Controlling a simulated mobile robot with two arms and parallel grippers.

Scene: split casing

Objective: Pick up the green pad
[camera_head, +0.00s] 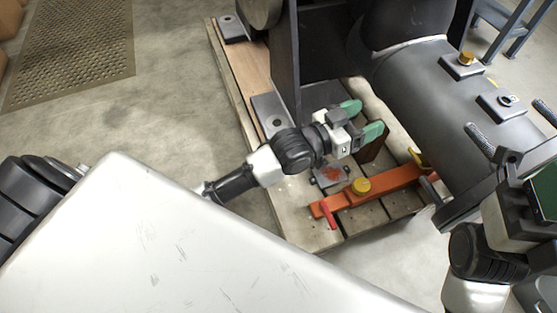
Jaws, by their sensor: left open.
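My left gripper (364,119) reaches over the wooden pallet from the left. It is open, with two green fingers spread apart and nothing visible between them. I cannot make out a green pad separate from these fingers. A dark green flat face (545,190) shows at the right edge, beside my right arm's end. I cannot tell whether it is a pad or part of that arm. My right gripper's fingers cannot be made out there.
A large grey casing (440,85) lies over the wooden pallet (300,215). Open floor (180,100) lies left of the pallet.

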